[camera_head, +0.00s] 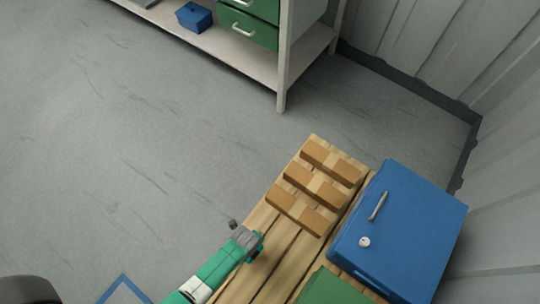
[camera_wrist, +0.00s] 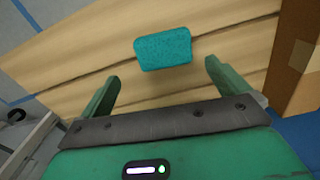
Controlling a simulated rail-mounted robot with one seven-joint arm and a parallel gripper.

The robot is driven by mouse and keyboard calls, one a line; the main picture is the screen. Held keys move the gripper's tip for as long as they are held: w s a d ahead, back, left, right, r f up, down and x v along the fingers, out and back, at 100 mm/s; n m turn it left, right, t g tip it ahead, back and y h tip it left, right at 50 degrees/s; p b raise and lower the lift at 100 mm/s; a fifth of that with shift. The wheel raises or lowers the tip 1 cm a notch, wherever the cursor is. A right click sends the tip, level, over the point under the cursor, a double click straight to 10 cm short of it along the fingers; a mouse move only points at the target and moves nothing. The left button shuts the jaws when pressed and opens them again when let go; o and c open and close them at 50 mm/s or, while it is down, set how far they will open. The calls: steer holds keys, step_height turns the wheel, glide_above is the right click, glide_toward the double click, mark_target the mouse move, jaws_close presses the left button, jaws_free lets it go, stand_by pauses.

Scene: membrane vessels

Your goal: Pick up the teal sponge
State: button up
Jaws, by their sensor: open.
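The teal sponge (camera_wrist: 163,49) lies on the wooden slats of the pallet (camera_wrist: 235,40) in the wrist view. It is a small rounded block, close to a gap between two slats. My gripper (camera_wrist: 161,71) is open, with its two green fingers apart and nothing between them. The sponge shows just beyond the fingertips, roughly centred between them. In the head view my gripper (camera_head: 252,242) is over the left edge of the pallet (camera_head: 238,284). I cannot make out the sponge there.
Three brown cardboard boxes (camera_head: 318,190) stand in a row on the pallet; one box (camera_wrist: 296,58) shows at the wrist view's right. A blue cabinet (camera_head: 408,228) and a green box (camera_head: 333,288) are right of my gripper. The grey floor (camera_head: 120,150) at left is open.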

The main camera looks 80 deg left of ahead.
steer(key=shift+s+a+f+b, duration=0.2)
steer(key=shift+a+f+b, duration=0.1)
steer(key=shift+f+b, duration=0.25)
steer(key=shift+s+a+f+b, duration=0.15)
steer(key=shift+a+f+b, duration=0.15)
steer(key=shift+f, duration=0.4)
steer(key=shift+w+d, duration=0.1)
steer(key=shift+d, duration=0.05)
steer(key=shift+f, duration=0.15)
steer(key=f+b, duration=0.3)
steer(key=w+f+b, duration=0.1)
steer(key=f, duration=0.1)
steer(key=shift+d, duration=0.15)
steer(key=shift+s+r, duration=0.15)
steer(key=c, duration=0.9)
